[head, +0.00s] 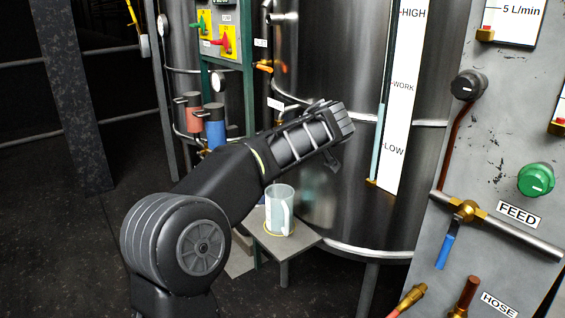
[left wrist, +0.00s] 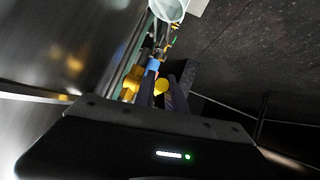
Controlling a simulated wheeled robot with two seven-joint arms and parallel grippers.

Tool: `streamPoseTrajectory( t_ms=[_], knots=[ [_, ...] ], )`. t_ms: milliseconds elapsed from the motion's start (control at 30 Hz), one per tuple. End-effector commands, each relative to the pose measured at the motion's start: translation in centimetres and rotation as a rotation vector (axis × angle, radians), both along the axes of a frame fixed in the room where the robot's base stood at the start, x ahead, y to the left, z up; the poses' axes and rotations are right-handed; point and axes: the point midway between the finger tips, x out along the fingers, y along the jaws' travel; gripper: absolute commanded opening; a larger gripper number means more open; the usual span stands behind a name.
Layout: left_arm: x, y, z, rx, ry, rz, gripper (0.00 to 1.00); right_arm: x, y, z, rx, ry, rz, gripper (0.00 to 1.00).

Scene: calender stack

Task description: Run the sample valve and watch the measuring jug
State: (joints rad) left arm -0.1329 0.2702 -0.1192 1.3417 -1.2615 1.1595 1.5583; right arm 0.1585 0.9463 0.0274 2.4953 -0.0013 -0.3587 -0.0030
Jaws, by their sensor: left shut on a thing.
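The clear measuring jug (head: 280,211) stands upright on a small grey stand (head: 298,242) below my left gripper; I cannot tell how much liquid is in it. Its rim shows at the top of the left wrist view (left wrist: 170,8). My left gripper (head: 333,163) is beside the steel tank. In the left wrist view, its two dark fingers (left wrist: 161,96) are closed around a small yellow knob (left wrist: 161,86), apparently the sample valve's handle, near brass fittings (left wrist: 131,84). In the head view my own arm and gripper hide the valve. My right gripper is out of view.
The steel tank (head: 318,60) carries a level scale (head: 405,100) marked HIGH, WORK and LOW. On the right, a grey panel has a blue-handled FEED valve (head: 447,246) and a green knob (head: 535,180). Red and blue pots (head: 214,128) hang behind my arm. Open dark floor lies left.

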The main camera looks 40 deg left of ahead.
Motion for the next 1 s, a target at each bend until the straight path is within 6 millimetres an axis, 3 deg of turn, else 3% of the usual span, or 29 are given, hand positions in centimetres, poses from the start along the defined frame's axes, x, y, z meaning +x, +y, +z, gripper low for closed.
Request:
streamPoseTrajectory(
  t_ms=[433,467,700,1000],
  knots=[
    [-0.02,0.02,-0.15,0.011,0.001,0.000,0.00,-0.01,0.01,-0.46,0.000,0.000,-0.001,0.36],
    [-0.01,0.02,-0.16,0.011,0.001,0.000,0.17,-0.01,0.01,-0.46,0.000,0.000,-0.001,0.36],
    [-0.01,0.01,-0.14,0.011,-0.001,0.000,0.36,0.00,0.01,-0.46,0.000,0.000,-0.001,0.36],
    [-0.05,-0.12,-0.02,0.010,-0.002,-0.001,0.37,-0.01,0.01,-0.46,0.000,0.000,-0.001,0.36]
  ],
)
